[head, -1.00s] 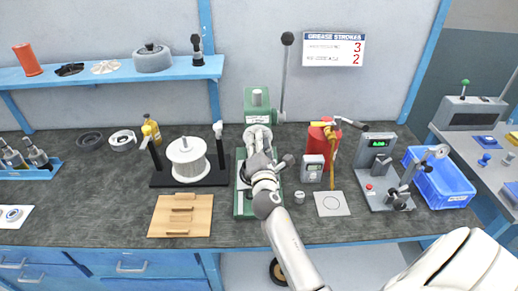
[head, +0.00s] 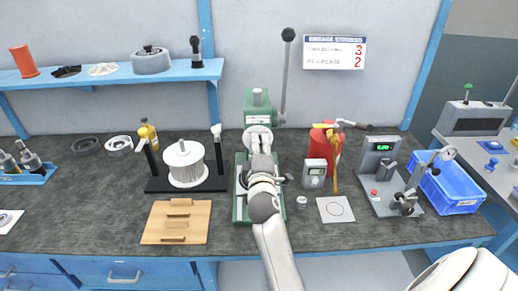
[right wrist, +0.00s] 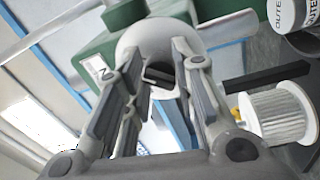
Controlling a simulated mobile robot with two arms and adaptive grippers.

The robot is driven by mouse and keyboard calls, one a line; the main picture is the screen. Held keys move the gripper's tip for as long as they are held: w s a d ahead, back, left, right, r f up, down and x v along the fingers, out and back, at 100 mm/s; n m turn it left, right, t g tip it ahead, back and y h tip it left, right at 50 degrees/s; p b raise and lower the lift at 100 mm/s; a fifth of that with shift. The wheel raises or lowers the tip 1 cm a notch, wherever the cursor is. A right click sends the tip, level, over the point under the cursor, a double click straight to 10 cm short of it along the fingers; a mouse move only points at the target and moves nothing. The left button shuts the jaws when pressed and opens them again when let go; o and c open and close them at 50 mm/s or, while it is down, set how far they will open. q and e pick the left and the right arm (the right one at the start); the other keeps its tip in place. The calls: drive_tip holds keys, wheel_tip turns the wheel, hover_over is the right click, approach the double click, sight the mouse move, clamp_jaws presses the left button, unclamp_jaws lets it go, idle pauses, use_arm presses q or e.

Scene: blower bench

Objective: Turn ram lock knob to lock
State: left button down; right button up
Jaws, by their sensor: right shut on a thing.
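The green press (head: 258,117) stands at the middle of the bench, with a long lever topped by a black ball (head: 288,35). My right gripper (head: 261,143) reaches up over its base to the pale round ram part at the front of the press. In the right wrist view, the fingers of my right gripper (right wrist: 150,92) stand on both sides of a dark knob (right wrist: 158,75) set in the pale ram (right wrist: 140,38). The gripper is shut on this knob, though the contact is partly hidden. My left gripper is not in view.
A white spool (head: 185,163) stands left of the press, with a wooden board (head: 175,222) in front of it.

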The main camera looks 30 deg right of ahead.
drive_tip(key=shift+f+m, duration=0.1)
drive_tip(key=shift+m, duration=0.3)
drive_tip(key=o, duration=1)
drive_tip(key=shift+o, duration=0.2)
